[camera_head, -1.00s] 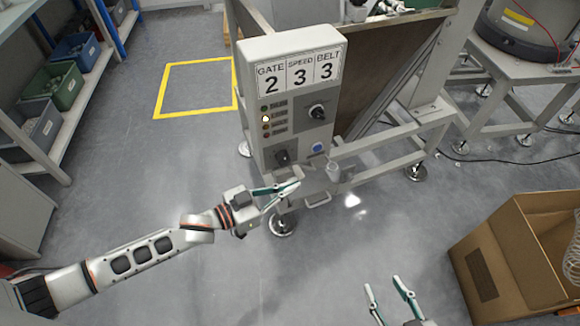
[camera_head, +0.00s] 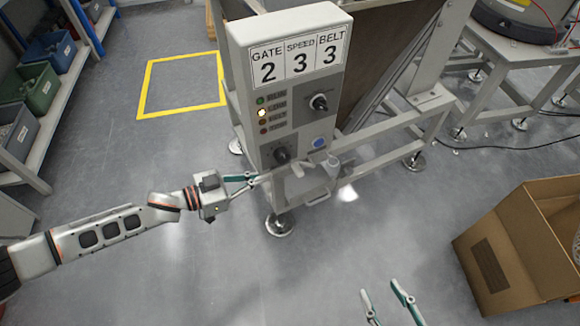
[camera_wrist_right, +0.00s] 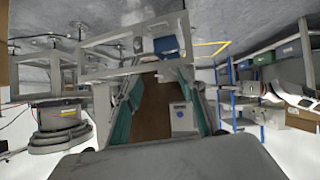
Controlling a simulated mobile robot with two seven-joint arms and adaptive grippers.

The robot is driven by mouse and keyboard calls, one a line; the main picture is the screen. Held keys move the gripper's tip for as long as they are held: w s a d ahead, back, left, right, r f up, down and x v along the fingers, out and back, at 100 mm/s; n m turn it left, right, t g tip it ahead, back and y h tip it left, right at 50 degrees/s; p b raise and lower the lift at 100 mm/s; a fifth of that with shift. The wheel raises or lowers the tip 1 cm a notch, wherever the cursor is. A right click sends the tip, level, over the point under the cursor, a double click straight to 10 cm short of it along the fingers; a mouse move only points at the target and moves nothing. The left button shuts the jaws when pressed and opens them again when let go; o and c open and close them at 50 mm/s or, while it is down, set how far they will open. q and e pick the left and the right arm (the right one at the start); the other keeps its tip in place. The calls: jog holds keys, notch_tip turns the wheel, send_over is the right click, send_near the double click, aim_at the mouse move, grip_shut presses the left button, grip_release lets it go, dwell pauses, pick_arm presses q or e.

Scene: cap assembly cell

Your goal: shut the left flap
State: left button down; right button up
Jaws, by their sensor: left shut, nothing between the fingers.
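I cannot pick out a left flap for certain. An open cardboard box (camera_head: 535,225) stands at the right edge, partly cut off, and I cannot tell how its flaps lie. Small pale grey parts (camera_head: 318,192) stick out under the control box. My left gripper (camera_head: 257,180) is shut and empty, just left of these parts and below the control box; contact is unclear. My right gripper (camera_head: 383,290) is open and empty at the bottom edge, left of the cardboard box. Its parted fingers also show in the right wrist view (camera_wrist_right: 160,98).
The control box (camera_head: 290,90), marked GATE, SPEED and BELT, stands on a grey frame (camera_head: 400,130) with feet. A shelf with bins (camera_head: 35,85) is at the left. The floor (camera_head: 160,265) is clear in front and inside the yellow square.

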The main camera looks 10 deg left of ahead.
aim_at(295, 167)
pick_arm(q)
jog(key=shift+b+x, duration=1.1)
jog(key=shift+x, duration=3.9)
pick_arm(e)
jog(key=shift+w+a+r+m+t+y, duration=0.2)
jog(key=shift+w+a+r, duration=0.1)
jog(key=shift+a, duration=0.25)
jog(key=shift+w+a+r+m+t+y, duration=0.1)
jog(key=shift+w+a+r+t, duration=0.15)
jog(key=shift+a, duration=0.3)
jog(key=shift+s, duration=0.1)
